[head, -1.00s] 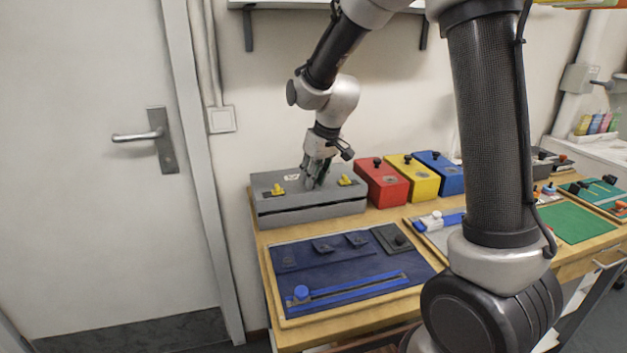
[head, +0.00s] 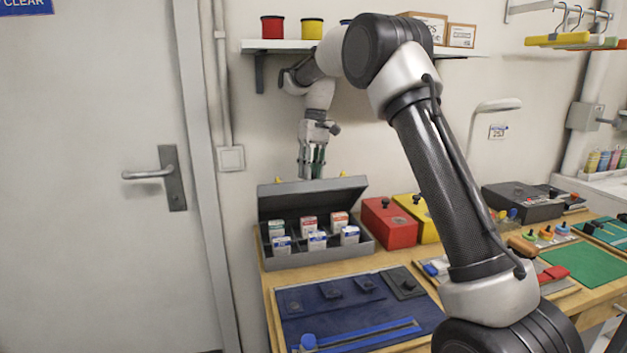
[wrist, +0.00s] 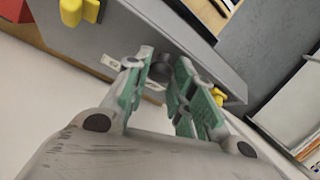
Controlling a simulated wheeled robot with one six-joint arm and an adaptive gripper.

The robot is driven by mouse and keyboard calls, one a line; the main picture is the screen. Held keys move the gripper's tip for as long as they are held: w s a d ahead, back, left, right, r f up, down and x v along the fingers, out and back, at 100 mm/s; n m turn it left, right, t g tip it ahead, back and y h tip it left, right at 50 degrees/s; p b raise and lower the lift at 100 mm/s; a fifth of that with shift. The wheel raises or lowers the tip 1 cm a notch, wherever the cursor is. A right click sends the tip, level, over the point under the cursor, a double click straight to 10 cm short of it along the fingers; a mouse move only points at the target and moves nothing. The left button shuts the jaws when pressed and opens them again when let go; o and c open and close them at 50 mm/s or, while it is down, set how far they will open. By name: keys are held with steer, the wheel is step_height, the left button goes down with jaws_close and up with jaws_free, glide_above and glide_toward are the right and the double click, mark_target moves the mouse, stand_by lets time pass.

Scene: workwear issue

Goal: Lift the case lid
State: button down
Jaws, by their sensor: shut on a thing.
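The grey case (head: 318,256) stands at the left end of the bench with its lid (head: 312,197) raised, leaning up at the back. Several small white boxes with coloured labels (head: 317,240) sit inside in compartments. My gripper (head: 311,172) is at the top edge of the raised lid, behind it, and its fingertips are partly hidden there in the head view. In the wrist view my gripper (wrist: 160,80) is shut on the lid's dark round knob (wrist: 157,66). Yellow latches (wrist: 72,10) show on the lid on either side.
A red box (head: 389,226) and a yellow box (head: 420,215) stand close to the right of the case. A blue mat (head: 350,293) lies in front.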

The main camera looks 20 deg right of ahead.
steer(key=shift+w+g, duration=0.6)
steer(key=shift+w, duration=0.25)
steer(key=shift+f, duration=0.1)
steer(key=c, duration=1.2)
jaws_free()
steer(key=shift+w+f, duration=0.1)
steer(key=shift+r, duration=0.2)
